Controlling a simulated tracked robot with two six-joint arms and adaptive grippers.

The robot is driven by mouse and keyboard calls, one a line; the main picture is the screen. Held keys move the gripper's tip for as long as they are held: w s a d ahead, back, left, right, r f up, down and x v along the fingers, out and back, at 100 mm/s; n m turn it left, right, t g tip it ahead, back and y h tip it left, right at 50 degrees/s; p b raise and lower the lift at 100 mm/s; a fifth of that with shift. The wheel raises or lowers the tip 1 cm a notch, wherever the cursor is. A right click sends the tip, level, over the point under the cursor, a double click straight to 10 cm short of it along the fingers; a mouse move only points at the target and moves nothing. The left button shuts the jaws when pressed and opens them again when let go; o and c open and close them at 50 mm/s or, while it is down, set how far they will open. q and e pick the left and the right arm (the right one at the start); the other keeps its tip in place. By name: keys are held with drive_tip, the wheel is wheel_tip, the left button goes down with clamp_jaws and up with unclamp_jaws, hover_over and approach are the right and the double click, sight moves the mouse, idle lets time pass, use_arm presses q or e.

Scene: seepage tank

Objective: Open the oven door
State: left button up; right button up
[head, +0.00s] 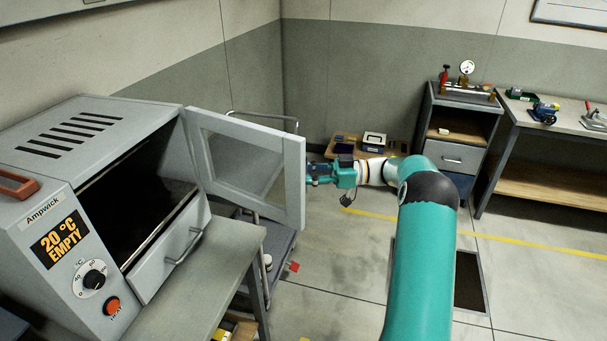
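The grey oven (150,119) stands at the left, and its display (60,240) reads "20 °C EMPTY". Its framed door (293,185) with a window stands swung wide open, hinged at the far side of the opening. The dark chamber (130,205) is exposed. My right arm comes in from the bottom right. Its gripper (318,173) is at the door's free edge, and its fingertips are partly hidden by that edge. I cannot tell whether its fingers are open, shut, or touching the door. No door handle shows. My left gripper is not in view.
A lower front panel with a bar handle (183,247) sits below the oven opening. The oven stands on a grey table (215,290). A cart (283,262) stands behind the door. A cabinet (458,155) and workbench (545,180) are at the right. The floor between is mostly clear.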

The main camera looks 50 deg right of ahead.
drive_tip(key=v, duration=1.2)
